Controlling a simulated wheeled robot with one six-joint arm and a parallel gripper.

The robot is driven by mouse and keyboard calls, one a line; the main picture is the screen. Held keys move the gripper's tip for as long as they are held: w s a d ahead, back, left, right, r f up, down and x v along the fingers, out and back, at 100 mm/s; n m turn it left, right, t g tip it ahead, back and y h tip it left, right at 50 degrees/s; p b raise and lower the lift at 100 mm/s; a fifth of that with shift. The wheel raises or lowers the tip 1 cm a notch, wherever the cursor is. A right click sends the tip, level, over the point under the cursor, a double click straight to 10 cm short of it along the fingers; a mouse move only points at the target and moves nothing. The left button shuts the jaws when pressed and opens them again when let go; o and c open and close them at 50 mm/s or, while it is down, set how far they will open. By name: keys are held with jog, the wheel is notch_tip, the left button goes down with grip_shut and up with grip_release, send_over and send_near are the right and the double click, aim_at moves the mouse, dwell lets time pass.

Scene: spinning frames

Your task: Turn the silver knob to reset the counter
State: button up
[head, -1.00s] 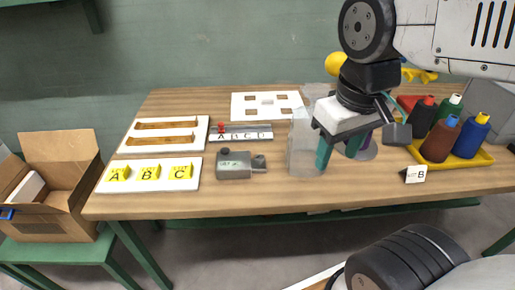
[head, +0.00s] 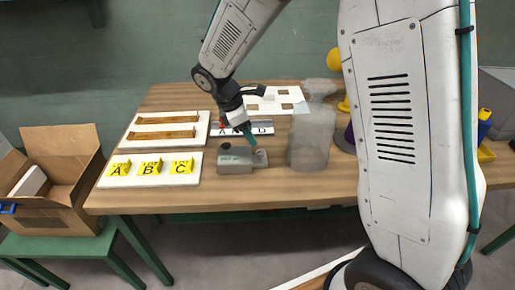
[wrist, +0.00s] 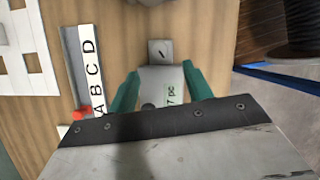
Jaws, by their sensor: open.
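The counter (head: 236,160) is a small grey metal box on the table, with a display on its front and a lower part jutting out on its right. The silver knob appears to be on that jutting part, seen in the wrist view as a pale square end with a dark slot (wrist: 160,52); its exact shape is too small to tell. My gripper (head: 251,138) is over the counter's right end, pointing down. In the wrist view my gripper (wrist: 161,72) is open, with its green fingers on either side of the counter (wrist: 172,82). I cannot tell whether they touch it.
A lettered rail (head: 264,128) with a red slider lies behind the counter. An open cardboard box (head: 55,170) is further left.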

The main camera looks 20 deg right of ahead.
aim_at(259, 151)
jog(key=x, duration=0.8)
jog(key=shift+w+a, duration=0.1)
jog(key=shift+c, duration=0.3)
jog(key=c, duration=0.9)
